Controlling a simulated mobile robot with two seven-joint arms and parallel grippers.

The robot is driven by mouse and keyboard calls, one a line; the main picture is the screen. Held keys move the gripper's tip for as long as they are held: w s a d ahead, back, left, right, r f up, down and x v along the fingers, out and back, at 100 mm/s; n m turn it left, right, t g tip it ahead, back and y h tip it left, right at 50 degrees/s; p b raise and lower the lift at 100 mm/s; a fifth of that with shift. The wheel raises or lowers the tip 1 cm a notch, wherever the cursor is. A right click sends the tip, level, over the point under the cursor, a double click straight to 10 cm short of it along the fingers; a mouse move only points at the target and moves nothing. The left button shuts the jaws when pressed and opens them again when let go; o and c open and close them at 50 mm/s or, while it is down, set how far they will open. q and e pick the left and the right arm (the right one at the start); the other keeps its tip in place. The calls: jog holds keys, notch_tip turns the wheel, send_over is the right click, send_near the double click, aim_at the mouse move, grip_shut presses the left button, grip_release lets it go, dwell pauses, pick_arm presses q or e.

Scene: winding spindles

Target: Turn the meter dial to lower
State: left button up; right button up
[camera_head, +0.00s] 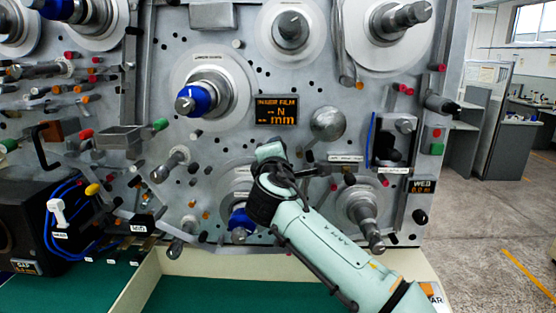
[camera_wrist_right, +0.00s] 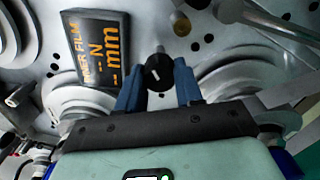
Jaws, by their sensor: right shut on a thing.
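The meter display (camera_head: 277,110), a black panel with orange text reading "INNER FILM", N and mm, is on the grey machine face. It shows large and tilted in the right wrist view (camera_wrist_right: 95,48). A round black meter dial (camera_wrist_right: 159,72) with a short white mark is beside it. My right gripper (camera_wrist_right: 157,82) has its two blue fingers on either side of the dial and is shut on it. In the head view my right gripper (camera_head: 270,152) is just below the display and hides the dial. My left gripper is not in view.
Winding spindles with blue collars (camera_head: 196,100) and bare metal shafts (camera_head: 290,30) stick out around my right arm. A round metal disc (camera_head: 327,124) sits right of the display. Below is a green surface (camera_head: 215,295) with a cream edge. Open floor lies at the right.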

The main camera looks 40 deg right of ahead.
jog(key=shift+r+m+b, duration=0.15)
jog(key=shift+m+b, duration=2.15)
jog(key=shift+m, duration=3.8)
jog(key=o, duration=1)
jog(key=shift+o, duration=0.2)
